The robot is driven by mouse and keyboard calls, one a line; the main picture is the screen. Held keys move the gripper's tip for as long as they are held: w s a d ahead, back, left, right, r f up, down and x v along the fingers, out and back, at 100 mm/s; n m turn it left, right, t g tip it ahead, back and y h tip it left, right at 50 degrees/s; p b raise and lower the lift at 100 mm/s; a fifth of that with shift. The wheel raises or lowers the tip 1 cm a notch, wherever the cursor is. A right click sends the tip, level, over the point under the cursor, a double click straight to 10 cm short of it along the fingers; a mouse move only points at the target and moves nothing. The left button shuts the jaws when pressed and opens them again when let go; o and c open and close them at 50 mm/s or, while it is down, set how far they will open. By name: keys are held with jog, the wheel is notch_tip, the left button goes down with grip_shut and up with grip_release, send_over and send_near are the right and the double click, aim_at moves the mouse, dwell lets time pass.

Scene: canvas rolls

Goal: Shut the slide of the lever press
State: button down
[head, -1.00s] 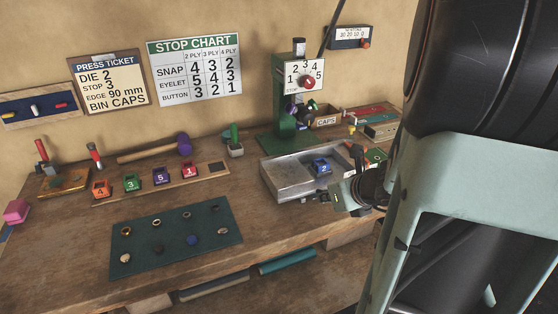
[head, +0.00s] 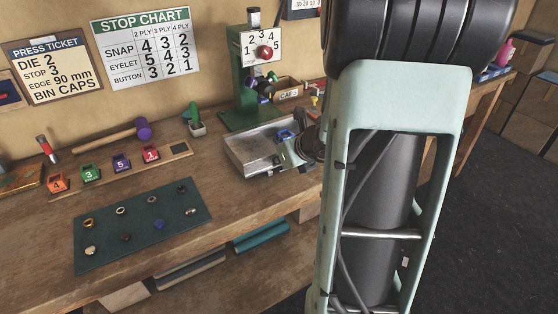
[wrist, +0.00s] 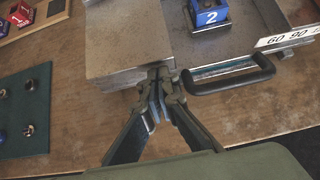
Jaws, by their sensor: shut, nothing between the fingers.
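The green lever press (head: 241,85) stands at the back of the bench, with a numbered white dial plate (head: 262,47) and red knob. Its grey metal slide (head: 250,155) sticks out toward the front. A blue die marked 2 (head: 285,135) sits in it, also seen in the wrist view (wrist: 208,14). The slide's black bar handle (wrist: 235,78) shows on the front edge in the wrist view. My gripper (wrist: 163,78) is shut and empty, its tips at the front edge, just left of the handle. Whether they touch is unclear. My arm hides the slide's right side in the head view.
A rack of numbered dies (head: 121,164) and a dark green mat (head: 140,225) with small metal parts lie left of the press. A mallet (head: 115,136) lies behind the rack. A CAPS bin (head: 288,92) stands beside the press.

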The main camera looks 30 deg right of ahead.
aim_at(253, 133)
jog(key=w+p, duration=0.1)
jog(key=w, duration=0.4)
jog(key=w+p, duration=0.1)
jog(key=w, duration=0.3)
jog(key=w+p, duration=0.1)
jog(key=w, duration=0.4)
jog(key=shift+w+a, duration=0.25)
jog(key=shift+w, duration=0.25)
jog(key=shift+w+r, duration=0.1)
jog(key=shift+r, duration=0.15)
